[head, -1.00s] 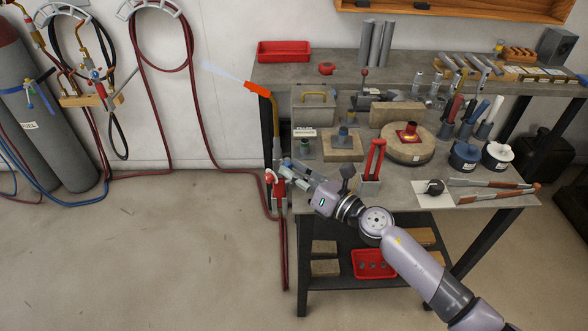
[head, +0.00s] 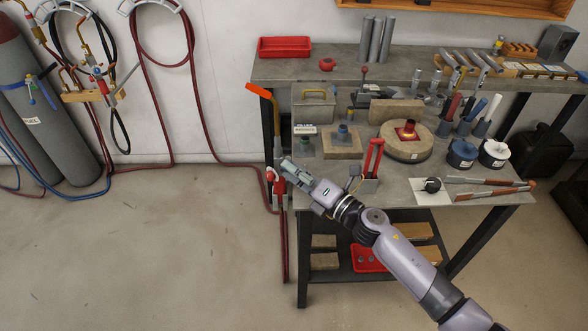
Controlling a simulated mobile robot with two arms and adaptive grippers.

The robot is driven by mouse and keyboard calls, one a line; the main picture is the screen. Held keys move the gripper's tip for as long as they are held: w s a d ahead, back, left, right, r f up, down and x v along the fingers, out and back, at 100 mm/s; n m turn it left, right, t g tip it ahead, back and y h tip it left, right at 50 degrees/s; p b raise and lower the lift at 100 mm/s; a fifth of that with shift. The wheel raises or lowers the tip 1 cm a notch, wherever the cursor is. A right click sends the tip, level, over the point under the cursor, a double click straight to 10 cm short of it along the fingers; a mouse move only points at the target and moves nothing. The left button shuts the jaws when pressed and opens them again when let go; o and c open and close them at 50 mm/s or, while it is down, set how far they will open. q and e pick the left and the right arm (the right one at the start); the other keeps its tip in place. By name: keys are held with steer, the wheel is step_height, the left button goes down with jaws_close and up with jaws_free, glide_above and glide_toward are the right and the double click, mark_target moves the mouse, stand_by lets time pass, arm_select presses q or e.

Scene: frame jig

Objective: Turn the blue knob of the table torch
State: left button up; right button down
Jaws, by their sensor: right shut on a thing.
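The table torch (head: 277,137) stands upright at the left edge of the workbench, with a brass neck, an orange tip (head: 262,91) and a red lower part (head: 279,187). No flame shows at the tip. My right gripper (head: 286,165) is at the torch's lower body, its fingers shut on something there. The blue knob is hidden by the fingers, so I cannot see its position. My left gripper is not in view.
The workbench (head: 400,190) holds a red two-pronged stand (head: 372,160) close to my right wrist and a round firebrick (head: 406,149) with a glowing piece. Red hoses hang at the left.

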stand_by(0.4)
steer(key=c, duration=1.4)
jaws_free()
steer(key=shift+d, duration=0.1)
steer(key=v, duration=1.1)
steer(key=shift+s+d, duration=0.25)
steer(key=shift+s, duration=0.1)
